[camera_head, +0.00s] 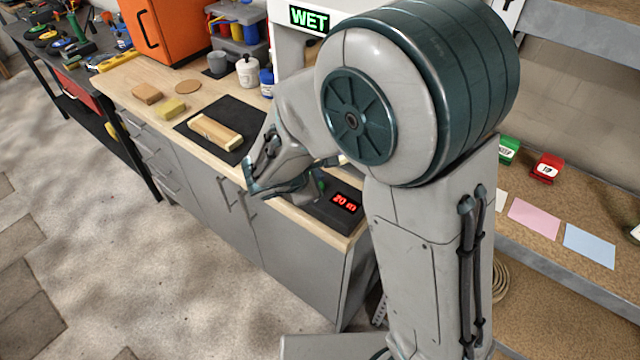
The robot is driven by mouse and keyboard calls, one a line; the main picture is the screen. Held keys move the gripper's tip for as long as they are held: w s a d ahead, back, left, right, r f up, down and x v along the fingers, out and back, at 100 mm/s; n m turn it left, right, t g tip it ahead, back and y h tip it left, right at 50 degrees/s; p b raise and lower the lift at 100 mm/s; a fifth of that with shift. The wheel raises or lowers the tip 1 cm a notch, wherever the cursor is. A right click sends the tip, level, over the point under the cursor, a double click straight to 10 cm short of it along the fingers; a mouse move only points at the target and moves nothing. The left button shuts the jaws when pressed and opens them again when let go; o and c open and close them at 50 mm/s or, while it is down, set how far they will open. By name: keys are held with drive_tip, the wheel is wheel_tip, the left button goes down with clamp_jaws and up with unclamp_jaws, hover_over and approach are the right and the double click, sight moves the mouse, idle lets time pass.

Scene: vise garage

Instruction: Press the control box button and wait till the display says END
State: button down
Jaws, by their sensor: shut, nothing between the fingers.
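The dark control box (325,211) sits at the right front corner of the wooden counter. Its red display (344,203) reads what looks like "20 m". A small green spot (321,186), which looks like the button, shows on the box left of the display, partly hidden by my gripper. My gripper (308,181) is shut and empty, low over the counter's front edge, with its tips close to the green spot. I cannot tell whether they touch it. My arm hides part of the box's surroundings.
A lit green "WET" sign (309,18) is on the white cabinet behind. A wooden block (215,132) lies on a black mat (193,121) to the left. Bottles (247,71) stand farther back. A shelf (540,215) with coloured cards is at the right.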

idle(0.4)
drive_tip(key=shift+f+b, duration=0.45)
drive_tip(key=shift+b, duration=0.2)
drive_tip(key=shift+f+b, duration=0.4)
drive_tip(key=shift+b, duration=0.1)
idle(0.4)
idle(0.4)
drive_tip(key=shift+r+p, duration=0.55)
drive_tip(key=shift+r, duration=0.3)
drive_tip(key=shift+r+p, duration=1.85)
drive_tip(key=shift+r, duration=0.75)
drive_tip(key=shift+f, duration=0.1)
